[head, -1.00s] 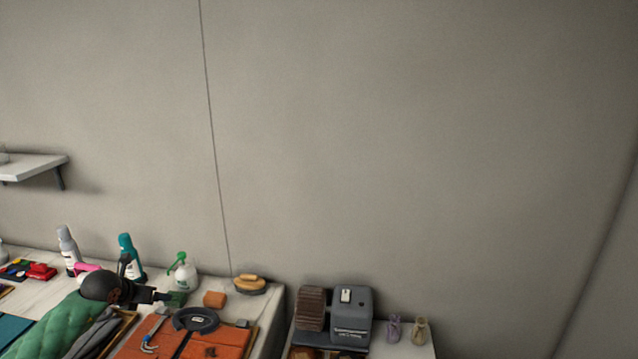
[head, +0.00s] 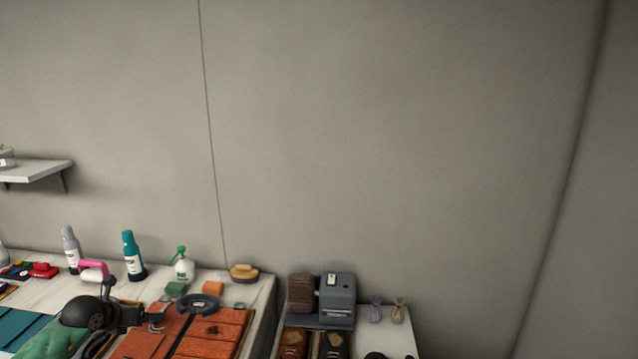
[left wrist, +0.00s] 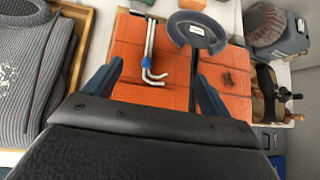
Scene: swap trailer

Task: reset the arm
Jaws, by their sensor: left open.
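My left arm, in a green padded sleeve, comes in at the lower left of the head view. Its dark gripper (head: 155,318) is over the left part of the orange tiled panel (head: 215,340). In the left wrist view the two blue-grey fingers (left wrist: 160,85) are spread apart with nothing between them. The orange panel (left wrist: 135,55) shows beneath and beyond them. Silver L-shaped keys with a blue band (left wrist: 148,60) and a dark ring-shaped tool (left wrist: 197,30) lie on it. My right gripper is not in view.
Bottles stand along the table's back: grey (head: 71,250), teal (head: 133,256) and a green-topped sprayer (head: 183,265). Green (head: 176,289) and orange (head: 212,288) blocks and a brush (head: 243,273) are nearby. A grey machine (head: 337,302) stands on the right-hand table. A tray (left wrist: 82,30) holds grey knitwear.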

